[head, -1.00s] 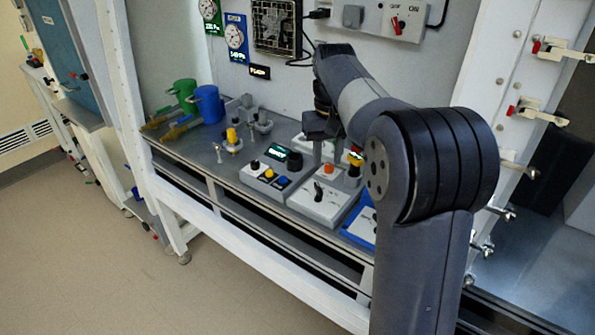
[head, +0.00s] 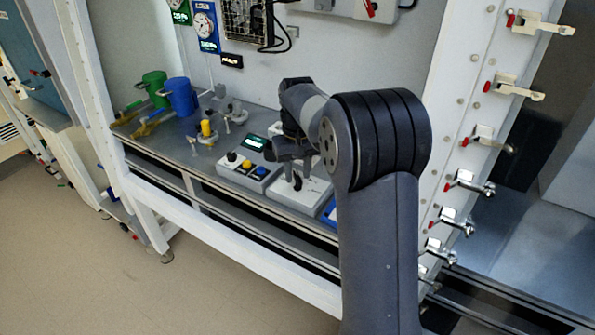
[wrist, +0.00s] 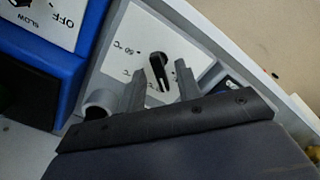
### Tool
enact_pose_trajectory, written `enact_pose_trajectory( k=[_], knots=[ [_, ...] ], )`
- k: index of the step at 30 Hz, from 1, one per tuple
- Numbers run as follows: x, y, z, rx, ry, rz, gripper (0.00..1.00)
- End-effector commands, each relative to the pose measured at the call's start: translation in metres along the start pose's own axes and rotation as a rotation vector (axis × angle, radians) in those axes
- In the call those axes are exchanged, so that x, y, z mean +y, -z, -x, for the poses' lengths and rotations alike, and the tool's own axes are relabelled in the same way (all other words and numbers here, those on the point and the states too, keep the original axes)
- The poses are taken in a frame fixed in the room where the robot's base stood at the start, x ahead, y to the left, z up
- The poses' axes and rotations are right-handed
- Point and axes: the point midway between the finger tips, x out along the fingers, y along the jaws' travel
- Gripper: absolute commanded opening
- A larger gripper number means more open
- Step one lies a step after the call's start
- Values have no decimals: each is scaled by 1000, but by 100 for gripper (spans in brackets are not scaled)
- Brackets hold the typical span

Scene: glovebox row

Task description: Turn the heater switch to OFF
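The heater switch looks to be the black lever knob (wrist: 160,72) on a white plate (wrist: 125,52) marked with °C values. In the head view the black knob (head: 297,183) stands on a light grey box (head: 310,198) on the bench. My gripper (wrist: 158,70) is open, with its two fingers on either side of the knob in the wrist view. A gap shows on each side, so it does not look gripped. How far the fingertips are from the plate is hard to tell. In the head view my gripper (head: 291,160) is just above the box.
A blue box (wrist: 68,75) with a plate reading OFF and SLOW stands beside the heater box. A grey box with buttons (head: 247,172) is to the left in the head view. Green (head: 155,88) and blue (head: 181,97) mugs stand farther left. A white frame post (head: 455,110) is right.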

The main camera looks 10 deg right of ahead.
Motion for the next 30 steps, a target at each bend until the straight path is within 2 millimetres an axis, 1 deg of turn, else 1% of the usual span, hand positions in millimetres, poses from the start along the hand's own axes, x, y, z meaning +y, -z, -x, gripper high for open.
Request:
enact_pose_trajectory(
  k=[8,18,20,26,30],
  knots=[
    [0,0,-1,0,0,0,32],
    [0,0,-1,0,0,0,4],
    [0,0,-1,0,0,0,0],
    [0,0,-1,0,0,2,0],
    [0,0,1,-1,0,53,0]
  ],
)
